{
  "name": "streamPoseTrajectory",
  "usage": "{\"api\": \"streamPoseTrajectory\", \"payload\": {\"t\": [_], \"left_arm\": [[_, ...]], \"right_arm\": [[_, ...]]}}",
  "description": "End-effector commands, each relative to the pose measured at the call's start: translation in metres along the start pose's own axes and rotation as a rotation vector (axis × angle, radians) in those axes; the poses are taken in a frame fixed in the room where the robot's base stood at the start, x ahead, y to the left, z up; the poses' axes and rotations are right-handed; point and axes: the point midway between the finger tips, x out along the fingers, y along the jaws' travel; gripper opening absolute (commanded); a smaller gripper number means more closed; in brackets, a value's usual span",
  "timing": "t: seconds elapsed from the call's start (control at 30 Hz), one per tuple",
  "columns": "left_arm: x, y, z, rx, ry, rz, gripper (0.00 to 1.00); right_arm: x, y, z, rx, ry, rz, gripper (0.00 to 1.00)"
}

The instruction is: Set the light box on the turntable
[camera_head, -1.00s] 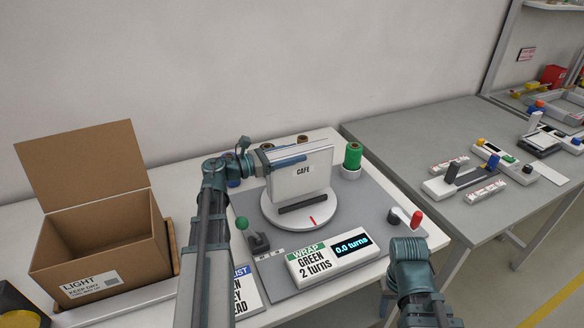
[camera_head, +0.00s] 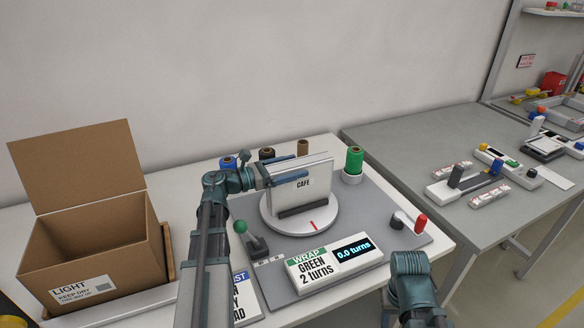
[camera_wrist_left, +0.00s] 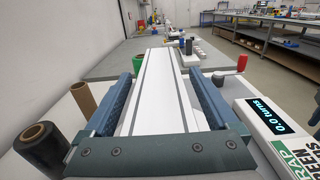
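The light box (camera_head: 312,190), a thin white panel reading CAFE, stands upright on the round white turntable (camera_head: 325,222), behind a dark bar at its foot. My left gripper (camera_head: 288,169) is around the upper left part of the box, one finger on each face side. In the left wrist view the box (camera_wrist_left: 160,95) runs between the two blue fingers (camera_wrist_left: 160,98), with gaps showing beside it, so the gripper is open. My right arm shows at the lower right of the head view; its gripper is out of sight.
A wrap panel (camera_head: 333,262) reads GREEN 2 turns and 0.0 turns. A green roll (camera_head: 354,160) stands behind right, other rolls behind the box. A green-knobbed lever (camera_head: 241,228) and red-handled crank (camera_head: 420,222) flank the turntable. An open carton (camera_head: 95,250) stands left.

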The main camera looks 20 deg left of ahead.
Motion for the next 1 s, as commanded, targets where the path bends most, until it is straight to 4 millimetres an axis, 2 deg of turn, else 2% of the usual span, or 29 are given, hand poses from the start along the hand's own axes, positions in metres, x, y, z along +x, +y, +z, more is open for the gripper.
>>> {"api": "streamPoseTrajectory", "payload": {"t": [0.3, 0.7, 0.9, 1.0], "left_arm": [[-0.003, 0.0, 0.004, 0.0, 0.0, 0.001, 0.92], [-0.081, 0.001, 0.003, 0.0, 0.0, 0.003, 0.92], [-0.109, 0.001, 0.003, 0.001, 0.0, 0.001, 0.92], [-0.116, 0.001, 0.003, 0.001, 0.0, 0.0, 0.92]], "right_arm": [[-0.004, 0.0, 0.0, 0.0, 0.0, 0.0, 0.5], [-0.003, 0.0, 0.0, 0.0, 0.0, 0.0, 0.5], [-0.003, 0.0, 0.0, 0.0, 0.0, 0.0, 0.5], [-0.003, 0.0, 0.0, 0.0, 0.0, 0.0, 0.5]]}}
